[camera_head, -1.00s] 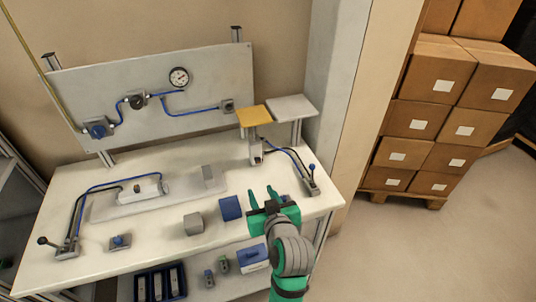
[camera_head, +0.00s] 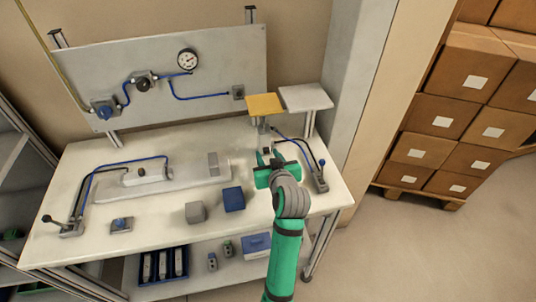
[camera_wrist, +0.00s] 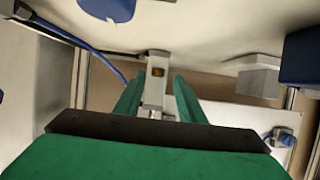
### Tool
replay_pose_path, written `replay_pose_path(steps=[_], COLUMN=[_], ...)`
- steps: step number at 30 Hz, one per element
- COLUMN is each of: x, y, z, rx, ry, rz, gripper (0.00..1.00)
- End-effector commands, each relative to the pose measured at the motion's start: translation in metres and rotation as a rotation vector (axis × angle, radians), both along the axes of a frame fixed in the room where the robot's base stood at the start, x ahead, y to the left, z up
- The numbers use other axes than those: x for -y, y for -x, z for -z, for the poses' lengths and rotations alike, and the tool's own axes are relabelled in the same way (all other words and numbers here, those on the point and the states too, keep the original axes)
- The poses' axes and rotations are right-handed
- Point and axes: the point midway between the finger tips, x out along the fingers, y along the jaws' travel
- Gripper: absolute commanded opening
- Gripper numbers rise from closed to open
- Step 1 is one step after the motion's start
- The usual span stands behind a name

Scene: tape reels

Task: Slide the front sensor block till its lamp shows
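A small grey block (camera_wrist: 155,95) with a dark-orange square window (camera_wrist: 157,72) stands between my fingers in the wrist view. I cannot tell whether the window is lit. In the head view, my gripper (camera_head: 268,157) is at the back right of the bench, below the yellow plate (camera_head: 264,103), with a small dark piece (camera_head: 266,150) between its fingertips. In the wrist view my gripper (camera_wrist: 157,92) is open, one green finger on each side of the grey block, with a gap showing. The lower part of the block is hidden behind my gripper.
A blue cube (camera_head: 234,199) and a grey cube (camera_head: 195,212) stand on the bench (camera_head: 150,240) left of my arm. A lever valve (camera_head: 320,180) with hoses is close on the right. A grey plate (camera_head: 305,97) stands beside the yellow one.

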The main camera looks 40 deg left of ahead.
Motion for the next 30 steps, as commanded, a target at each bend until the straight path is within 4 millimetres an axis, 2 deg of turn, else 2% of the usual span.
replay_pose_path(steps=[4,14,15,19,20,25,30], x=[-0.006,-0.009,-0.009,-0.009,-0.009,-0.009,-0.009], y=[-0.009,-0.011,-0.011,-0.011,-0.011,-0.011,-0.012], z=[0.005,0.006,0.006,0.006,0.006,0.003,-0.026], rx=[0.000,0.000,0.000,0.000,0.000,0.002,0.006], ry=[0.000,0.000,0.000,0.000,0.000,-0.001,-0.003], rz=[0.003,0.003,0.003,0.003,0.003,0.004,0.004], gripper=[0.36,0.36,0.34,0.02,0.00,0.00,0.00])
